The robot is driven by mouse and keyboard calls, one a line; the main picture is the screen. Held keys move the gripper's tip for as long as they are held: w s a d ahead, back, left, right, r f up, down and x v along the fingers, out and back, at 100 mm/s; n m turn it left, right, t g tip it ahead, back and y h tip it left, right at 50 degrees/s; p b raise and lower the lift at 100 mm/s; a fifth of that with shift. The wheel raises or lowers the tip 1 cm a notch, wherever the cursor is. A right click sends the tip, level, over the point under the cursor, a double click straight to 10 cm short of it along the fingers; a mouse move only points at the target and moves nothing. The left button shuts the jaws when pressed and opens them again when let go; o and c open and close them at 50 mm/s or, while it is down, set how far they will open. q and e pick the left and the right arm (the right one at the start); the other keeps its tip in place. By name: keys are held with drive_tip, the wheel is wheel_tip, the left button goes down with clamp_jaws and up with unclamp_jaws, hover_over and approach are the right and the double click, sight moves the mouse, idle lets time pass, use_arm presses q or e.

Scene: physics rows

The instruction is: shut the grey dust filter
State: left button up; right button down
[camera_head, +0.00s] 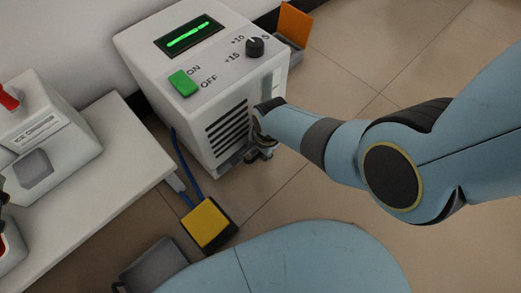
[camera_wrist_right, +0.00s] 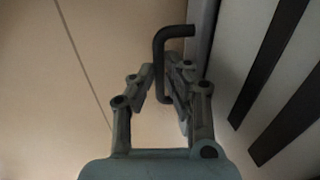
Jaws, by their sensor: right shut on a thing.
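The white machine (camera_head: 190,70) stands on the floor with a black-slatted vent (camera_head: 228,126) on its front. A grey panel edge (camera_wrist_right: 201,42), which appears to be the dust filter, shows beside the slats in the right wrist view. A dark bent handle (camera_wrist_right: 160,62) stands out at this edge. My right gripper (camera_head: 262,150) is low at the machine's front, right of the vent. In the wrist view its fingers (camera_wrist_right: 165,88) are closed around the handle. My arm hides most of the filter in the head view, so I cannot tell how far open it is. My left gripper is not in view.
A grey container (camera_head: 152,264) is at the bottom. A white table (camera_head: 100,185) is on the left. An orange panel (camera_head: 294,24) stands behind. Floor at right is clear.

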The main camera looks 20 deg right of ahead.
drive_tip(key=c, duration=1.6)
unclamp_jaws()
drive_tip(key=shift+w+a, duration=0.15)
drive_tip(key=shift+w, duration=0.2)
drive_tip(key=shift+c, duration=0.2)
drive_tip(key=shift+s, duration=0.1)
